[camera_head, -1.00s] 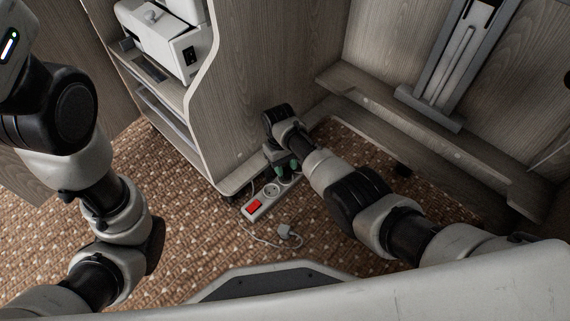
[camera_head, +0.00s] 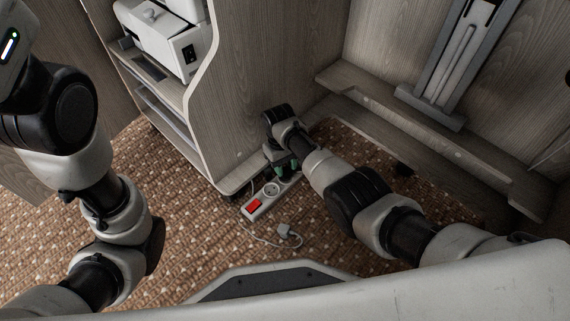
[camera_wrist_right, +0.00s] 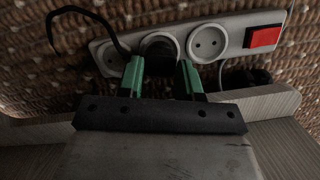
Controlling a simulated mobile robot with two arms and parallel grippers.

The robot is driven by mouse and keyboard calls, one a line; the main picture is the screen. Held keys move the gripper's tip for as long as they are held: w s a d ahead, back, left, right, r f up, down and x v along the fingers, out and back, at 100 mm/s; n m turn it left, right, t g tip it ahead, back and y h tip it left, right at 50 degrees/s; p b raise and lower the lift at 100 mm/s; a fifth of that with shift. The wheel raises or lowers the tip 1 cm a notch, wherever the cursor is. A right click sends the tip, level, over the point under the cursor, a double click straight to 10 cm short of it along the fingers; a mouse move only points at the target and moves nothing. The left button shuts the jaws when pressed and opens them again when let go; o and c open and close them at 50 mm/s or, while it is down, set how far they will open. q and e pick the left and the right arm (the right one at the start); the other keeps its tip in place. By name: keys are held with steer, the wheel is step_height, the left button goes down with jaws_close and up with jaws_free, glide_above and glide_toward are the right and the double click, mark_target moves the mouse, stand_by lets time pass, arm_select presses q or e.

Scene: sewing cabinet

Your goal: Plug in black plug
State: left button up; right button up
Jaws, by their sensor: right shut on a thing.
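The white power strip (camera_head: 257,206) lies on the carpet beside the cabinet side. In the right wrist view the strip (camera_wrist_right: 235,39) shows a red switch and an empty round socket (camera_wrist_right: 207,42). The black plug (camera_wrist_right: 160,62) is at the round socket left of that one, between the green fingers of my right gripper (camera_wrist_right: 160,76). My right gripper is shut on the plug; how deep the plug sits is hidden. A black cable (camera_wrist_right: 92,11) loops at the left. In the head view my right gripper (camera_head: 284,164) is over the strip's far end. My left gripper is out of view.
A white plug (camera_head: 286,231) with its cord lies loose on the carpet near the strip. The cabinet side panel (camera_head: 245,90) rises close behind my right gripper. A wooden ledge (camera_head: 430,150) runs along the right. Carpet (camera_head: 190,235) is clear to the left of the strip.

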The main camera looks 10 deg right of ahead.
steer(key=shift+f+b, duration=0.35)
steer(key=shift+f, duration=0.1)
stand_by(0.3)
steer(key=o, duration=1.6)
step_height(320, 180, up, 11)
steer(key=w+p, duration=0.1)
steer(key=p, duration=0.6)
steer(key=shift+w+a+f, duration=0.2)
steer(key=shift+w+a, duration=0.2)
steer(key=shift+s, duration=0.1)
